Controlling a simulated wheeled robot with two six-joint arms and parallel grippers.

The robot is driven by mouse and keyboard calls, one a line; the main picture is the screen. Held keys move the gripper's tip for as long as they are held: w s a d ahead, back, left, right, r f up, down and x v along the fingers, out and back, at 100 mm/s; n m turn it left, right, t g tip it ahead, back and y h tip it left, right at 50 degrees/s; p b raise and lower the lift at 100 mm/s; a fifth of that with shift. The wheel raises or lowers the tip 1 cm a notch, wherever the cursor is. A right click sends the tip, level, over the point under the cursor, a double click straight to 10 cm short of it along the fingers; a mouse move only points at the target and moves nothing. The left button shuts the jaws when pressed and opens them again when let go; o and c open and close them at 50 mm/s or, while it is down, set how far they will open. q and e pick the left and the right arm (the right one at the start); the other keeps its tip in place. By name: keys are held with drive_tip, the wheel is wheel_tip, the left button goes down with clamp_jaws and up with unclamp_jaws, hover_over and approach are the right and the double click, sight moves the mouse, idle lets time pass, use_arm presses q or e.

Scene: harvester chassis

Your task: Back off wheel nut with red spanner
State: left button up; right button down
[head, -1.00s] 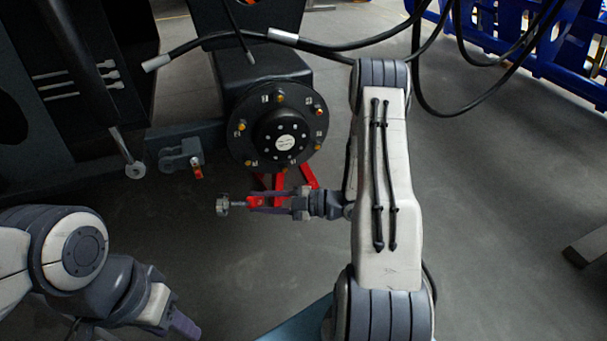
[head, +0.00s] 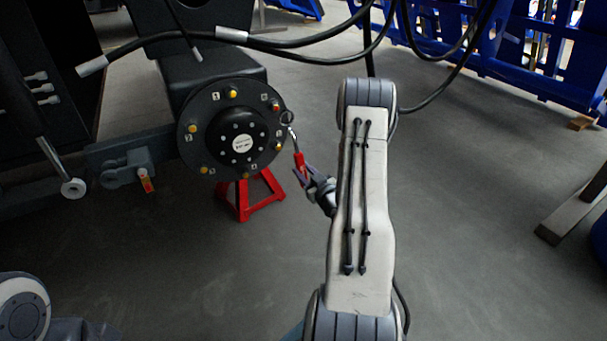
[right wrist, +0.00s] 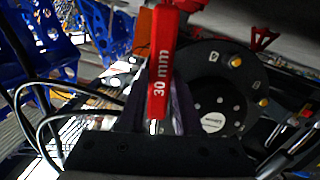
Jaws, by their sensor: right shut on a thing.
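The black wheel hub (head: 236,165) shows at centre left in the head view, with several yellow nuts round its face and an orange-red nut (head: 276,105) at upper right. My right gripper (head: 305,176) is shut on the red spanner (head: 299,162), right of the hub. The spanner points up, its ring end beside the hub's right rim, close to the orange-red nut. I cannot tell whether they touch. In the right wrist view the spanner's handle (right wrist: 160,75) reads "30 mm", with the hub (right wrist: 240,75) behind it. My left gripper is out of view.
A red stand (head: 262,203) stands below the hub. Dark hoses (head: 300,52) hang across the top. Blue racking (head: 460,60) stands at the back right. The floor right of my right arm is mostly clear.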

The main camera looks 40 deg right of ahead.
drive_tip(key=shift+r, duration=0.1)
drive_tip(key=shift+r+x, duration=0.1)
drive_tip(key=shift+x, duration=1.05)
drive_tip(key=shift+r+x, duration=0.15)
drive_tip(key=shift+x, duration=1)
drive_tip(key=shift+w, duration=0.25)
drive_tip(key=shift+x, duration=1.3)
drive_tip(key=shift+w+a+r, duration=0.1)
drive_tip(key=shift+r, duration=0.1)
drive_tip(key=d, duration=0.1)
drive_tip(key=d+n, duration=0.1)
drive_tip(key=d+n+b, duration=0.1)
drive_tip(key=shift+s+r, duration=0.35)
drive_tip(key=shift+r, duration=0.05)
